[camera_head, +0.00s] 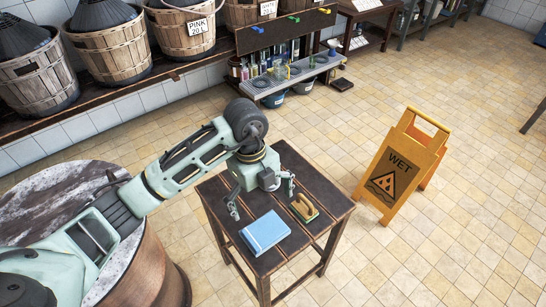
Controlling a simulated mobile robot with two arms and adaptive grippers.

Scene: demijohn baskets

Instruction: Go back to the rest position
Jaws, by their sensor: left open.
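My left arm comes in from the left and reaches over a small dark wooden table (218,205). My left gripper (262,208) is open and points down, with its fingers spread apart just above the table. Nothing shows between the fingers. A blue book-like block (264,233) lies on the table in front of the gripper. A brush or sponge with a wooden handle (303,208) lies to its right, close to the right finger. My right gripper is not in the picture.
A yellow wet-floor sign (400,168) stands right of the table. A barrel with a marble-like top (150,270) is at the lower left. Wooden baskets (112,52) line a shelf at the back left, beside a bottle rack (285,78).

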